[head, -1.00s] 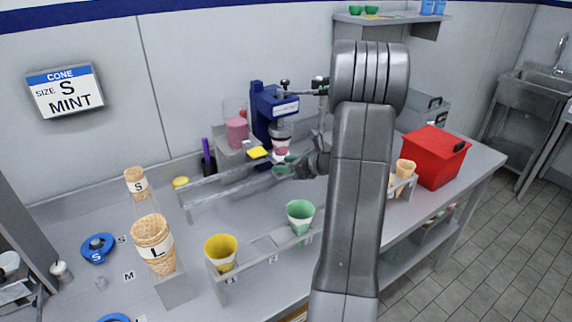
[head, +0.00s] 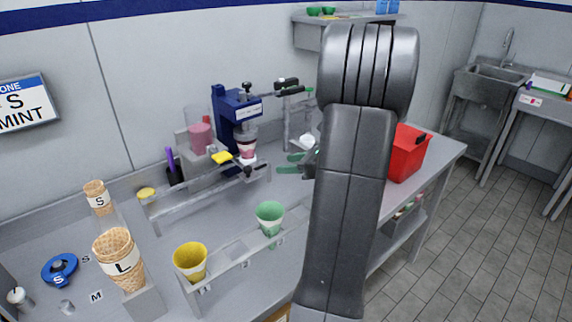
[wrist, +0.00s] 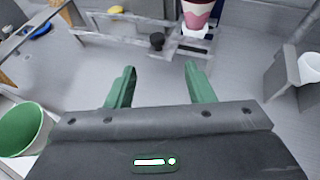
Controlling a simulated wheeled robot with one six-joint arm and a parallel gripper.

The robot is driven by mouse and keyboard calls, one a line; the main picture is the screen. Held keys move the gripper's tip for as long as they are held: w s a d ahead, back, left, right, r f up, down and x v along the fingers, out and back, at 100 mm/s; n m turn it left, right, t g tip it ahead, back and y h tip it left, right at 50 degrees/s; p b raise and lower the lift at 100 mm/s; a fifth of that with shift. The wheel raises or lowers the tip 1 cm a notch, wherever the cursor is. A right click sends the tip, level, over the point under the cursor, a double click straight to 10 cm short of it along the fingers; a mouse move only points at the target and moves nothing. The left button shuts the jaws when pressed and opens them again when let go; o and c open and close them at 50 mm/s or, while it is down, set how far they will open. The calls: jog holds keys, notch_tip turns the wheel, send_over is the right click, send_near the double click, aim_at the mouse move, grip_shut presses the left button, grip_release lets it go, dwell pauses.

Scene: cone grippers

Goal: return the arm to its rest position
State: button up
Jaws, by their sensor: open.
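My gripper (wrist: 160,88) is open in the wrist view, with two green fingers apart and nothing between them. In the head view my gripper (head: 292,163) shows beside my raised arm, above the middle of the counter. Most of its body is hidden behind my forearm. In the wrist view a pink-and-white cup (wrist: 197,12) stands ahead of the fingers, apart from them. A green cone (wrist: 22,130) is close on the left of my gripper's body.
A metal counter (head: 215,222) holds a yellow cone (head: 190,262), a green cone (head: 270,218), stacked L waffle cones (head: 120,258) and a small S cone (head: 97,196) in holders. A blue machine (head: 238,120) stands at the back. A red box (head: 408,153) is at the right.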

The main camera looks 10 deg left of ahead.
aim_at(247, 168)
jog(key=shift+a, duration=0.15)
jog(key=p+x, duration=0.1)
jog(key=x, duration=1.3)
jog(key=shift+s, duration=0.3)
jog(key=shift+r, duration=0.1)
